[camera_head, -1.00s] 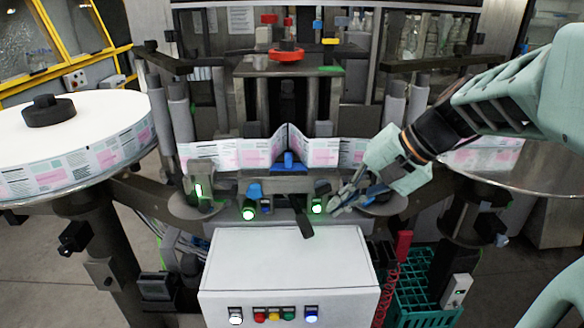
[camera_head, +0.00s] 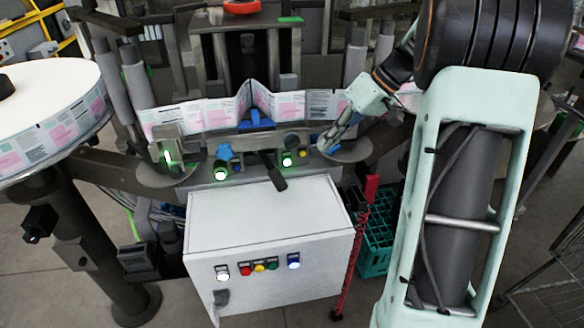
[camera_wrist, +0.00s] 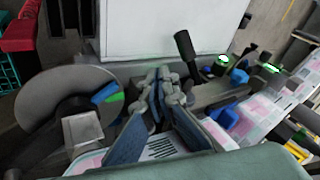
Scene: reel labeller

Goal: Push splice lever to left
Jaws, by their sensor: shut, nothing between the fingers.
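The splice lever (camera_head: 276,175) is a black handle at the front middle of the splice station, above the white control box. It leans down and to the right in the head view. The lever also shows in the wrist view (camera_wrist: 185,47), standing up just right of the fingertips. My gripper (camera_head: 326,146) is to the right of the lever, apart from it, over the right end of the station. In the wrist view my gripper (camera_wrist: 157,78) has its fingers together with nothing held. A printed label strip passes beneath them there.
The white control box (camera_head: 265,220) with coloured buttons stands below the station. Two green-lit knobs (camera_head: 221,172) (camera_head: 287,160) flank the lever. A blue knob (camera_head: 255,120) is above it. A label reel (camera_head: 50,95) is at left. A green crate (camera_head: 375,235) stands at right.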

